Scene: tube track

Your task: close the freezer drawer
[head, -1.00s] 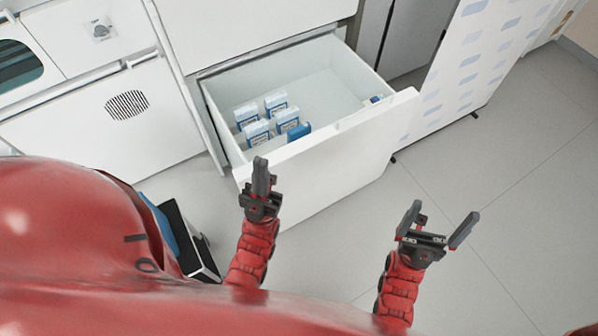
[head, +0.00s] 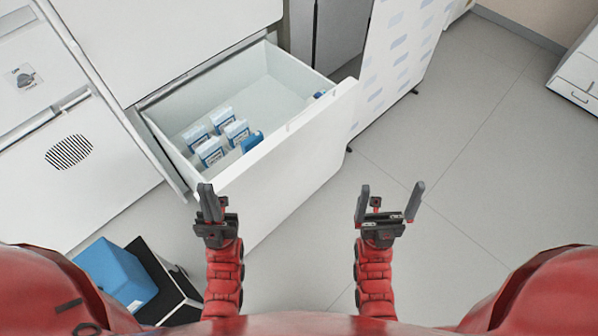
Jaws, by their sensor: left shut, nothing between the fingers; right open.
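The white freezer drawer (head: 290,155) is pulled out of the freezer and stands open left of the picture's middle. Several small blue-and-white boxes (head: 210,152) stand inside it, towards its left end. My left gripper (head: 210,203) is shut and empty, in front of the drawer's near left corner. In this view it overlaps that corner; I cannot tell whether it touches. My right gripper (head: 389,203) is open and empty, to the right of the drawer front and apart from it, over the floor.
White cabinets with a round vent (head: 68,152) stand at the left. A blue box (head: 116,273) and a black-and-white item sit on the floor at lower left. A patterned white panel (head: 392,55) stands behind the drawer. Grey floor is clear at the right.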

